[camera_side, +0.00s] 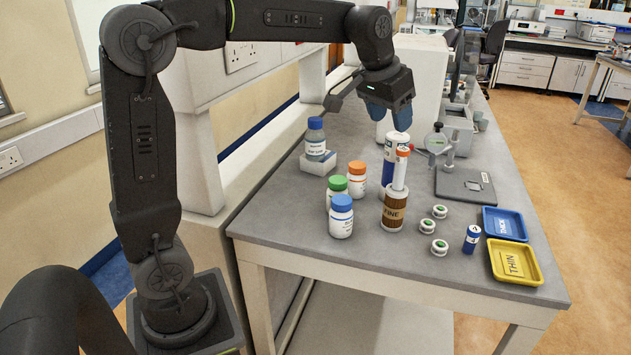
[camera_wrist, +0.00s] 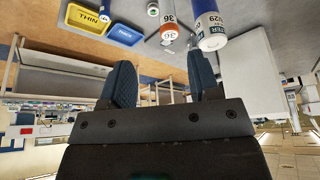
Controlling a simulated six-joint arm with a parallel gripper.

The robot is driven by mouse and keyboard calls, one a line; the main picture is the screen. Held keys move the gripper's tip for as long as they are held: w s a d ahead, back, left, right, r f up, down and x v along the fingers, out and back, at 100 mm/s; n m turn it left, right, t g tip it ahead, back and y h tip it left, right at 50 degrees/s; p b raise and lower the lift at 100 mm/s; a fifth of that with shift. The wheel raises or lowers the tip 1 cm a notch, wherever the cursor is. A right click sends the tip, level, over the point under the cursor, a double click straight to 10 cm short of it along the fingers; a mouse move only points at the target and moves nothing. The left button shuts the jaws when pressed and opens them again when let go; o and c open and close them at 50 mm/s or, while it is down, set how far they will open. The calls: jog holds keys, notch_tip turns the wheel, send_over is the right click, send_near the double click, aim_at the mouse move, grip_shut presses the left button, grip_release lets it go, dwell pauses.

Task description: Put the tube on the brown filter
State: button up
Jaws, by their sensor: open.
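The brown filter (camera_side: 393,211), marked FINE, stands upright on the bench on a pale base. A slim white tube (camera_side: 400,172) with an orange top stands upright and appears to rest on the filter's top. Its orange end, marked 36, shows in the wrist view (camera_wrist: 168,30). My gripper (camera_side: 390,122) is open, above and behind the tube and apart from it. Its blue fingers are spread with nothing between them in the wrist view (camera_wrist: 160,80).
A blue-and-white cylinder (camera_side: 390,150) stands close behind the tube, below my gripper. Bottles with blue (camera_side: 341,218), green (camera_side: 337,185) and orange (camera_side: 357,180) caps stand left. Green-centred rings (camera_side: 427,225), a small blue cylinder (camera_side: 471,240), a blue THICK tray (camera_side: 521,238) and a yellow THIN tray (camera_side: 532,278) lie right.

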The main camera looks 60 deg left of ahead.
jog(key=s+d+f, duration=0.2)
jog(key=s, duration=0.6)
jog(key=s+d+f+m, duration=0.1)
jog(key=s+d+f, duration=0.2)
jog(key=s, duration=0.5)
jog(key=s+d+f+t, duration=0.1)
jog(key=s+d+f, duration=0.1)
jog(key=s, duration=0.5)
jog(key=shift+s+d+f+m+h, duration=0.3)
jog(key=shift+s+f, duration=0.1)
jog(key=shift+f, duration=0.2)
